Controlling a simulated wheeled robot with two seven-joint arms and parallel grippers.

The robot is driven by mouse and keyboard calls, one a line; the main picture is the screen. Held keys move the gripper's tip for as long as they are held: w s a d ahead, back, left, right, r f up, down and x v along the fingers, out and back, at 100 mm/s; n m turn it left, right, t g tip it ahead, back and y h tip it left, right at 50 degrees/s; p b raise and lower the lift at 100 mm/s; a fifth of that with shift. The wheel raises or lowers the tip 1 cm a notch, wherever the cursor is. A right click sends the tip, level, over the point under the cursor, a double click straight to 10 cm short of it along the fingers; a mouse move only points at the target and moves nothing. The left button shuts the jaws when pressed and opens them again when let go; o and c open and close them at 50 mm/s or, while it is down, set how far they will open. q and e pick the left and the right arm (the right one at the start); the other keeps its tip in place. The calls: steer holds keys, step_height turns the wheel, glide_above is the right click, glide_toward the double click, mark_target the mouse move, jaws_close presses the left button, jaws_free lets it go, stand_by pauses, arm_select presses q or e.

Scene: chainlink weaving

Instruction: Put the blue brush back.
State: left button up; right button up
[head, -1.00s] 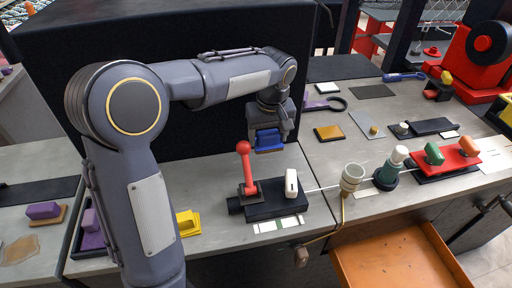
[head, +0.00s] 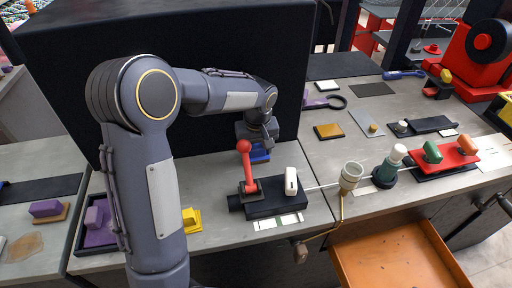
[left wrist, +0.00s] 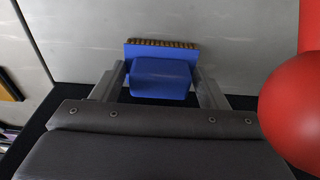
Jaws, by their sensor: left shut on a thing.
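The blue brush (head: 260,154) is between the fingers of my left gripper (head: 258,146), behind the red ball-topped lever in the head view. In the left wrist view the blue brush (left wrist: 160,75) has a blue block grip and a row of brown bristles along its far edge. The left gripper's fingers (left wrist: 160,84) are closed on both sides of the block. The grey bench top shows beyond the bristles; whether they touch it I cannot tell. My right gripper is not in view.
The red lever (head: 246,168) on a black base (head: 270,205) stands close in front of the brush; its red ball (left wrist: 292,112) fills the right of the wrist view. A yellow block (head: 190,219) lies left. A black panel (head: 200,90) rises behind. An orange tray (head: 395,255) is front right.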

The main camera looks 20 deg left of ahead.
mark_target(254, 145)
arm_select(q)
steer(key=shift+f, duration=0.25)
steer(key=o, duration=0.9)
steer(key=shift+r, duration=0.1)
steer(key=shift+o, duration=0.2)
step_height(254, 145, up, 7)
steer(key=shift+a+f+b, duration=0.15)
steer(key=shift+f+b, duration=0.05)
steer(key=shift+b, duration=0.3)
steer(key=shift+s+r, duration=0.3)
steer(key=shift+r, duration=0.4)
steer(key=s+r+m+t+h, duration=0.2)
steer(key=s+r+h, duration=0.1)
steer(key=s, duration=1)
steer(key=s+d+f+m+t, duration=0.1)
steer(key=s+d+f+m, duration=0.1)
steer(key=s, duration=0.4)
steer(key=s+d+f+m+t+h, duration=0.1)
steer(key=s+d+f, duration=0.1)
steer(key=s, duration=0.5)
steer(key=shift+s+d+f+m+h, duration=0.2)
steer(key=shift+s+m+h, duration=0.1)
steer(key=shift+m, duration=0.1)
